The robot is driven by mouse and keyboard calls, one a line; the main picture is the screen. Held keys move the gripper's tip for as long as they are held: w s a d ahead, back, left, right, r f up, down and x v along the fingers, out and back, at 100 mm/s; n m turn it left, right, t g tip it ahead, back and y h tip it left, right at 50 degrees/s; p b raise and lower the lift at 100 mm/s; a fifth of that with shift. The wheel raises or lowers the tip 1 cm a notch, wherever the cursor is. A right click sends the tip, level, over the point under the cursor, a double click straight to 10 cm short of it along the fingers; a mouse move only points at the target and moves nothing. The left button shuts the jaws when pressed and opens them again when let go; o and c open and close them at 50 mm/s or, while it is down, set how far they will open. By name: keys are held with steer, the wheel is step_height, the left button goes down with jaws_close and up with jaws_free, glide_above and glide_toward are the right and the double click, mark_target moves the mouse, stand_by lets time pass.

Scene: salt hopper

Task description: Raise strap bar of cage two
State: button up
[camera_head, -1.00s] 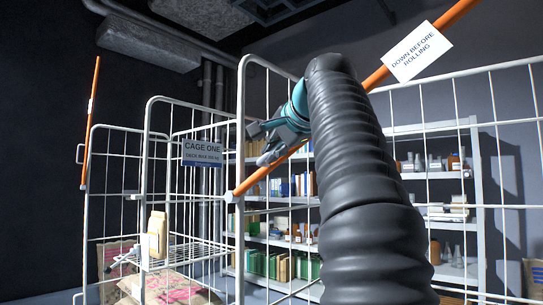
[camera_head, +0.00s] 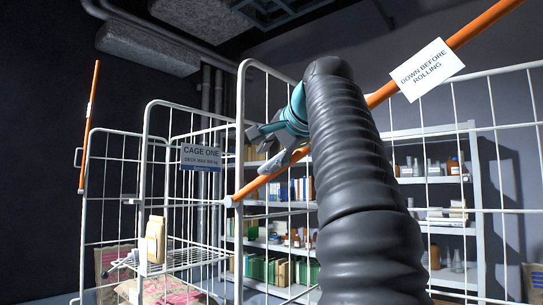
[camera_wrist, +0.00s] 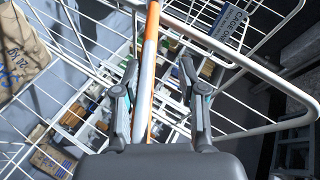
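The orange strap bar (camera_head: 385,92) of the near cage (camera_head: 241,130) slants from its low left end at the cage post up to the upper right. A white tag reading "DOWN BEFORE ROLLING" (camera_head: 427,70) is on it. My gripper (camera_head: 268,140) is beside the bar's lower part, partly hidden behind my arm. In the wrist view the orange and grey bar (camera_wrist: 149,55) runs between the fingers of my gripper (camera_wrist: 160,65). The fingers are apart, with a gap visible on the right side of the bar. No "cage two" sign is readable.
The cage to the left bears a "CAGE ONE" sign (camera_head: 201,157) and its own orange bar (camera_head: 90,125) stands nearly upright. Sacks (camera_head: 165,290) lie in it. Stocked shelves (camera_head: 477,215) stand behind the wire mesh.

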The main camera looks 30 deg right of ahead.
steer(key=shift+s+r, duration=0.15)
steer(key=v, duration=0.7)
steer(key=shift+s+a+r, duration=0.1)
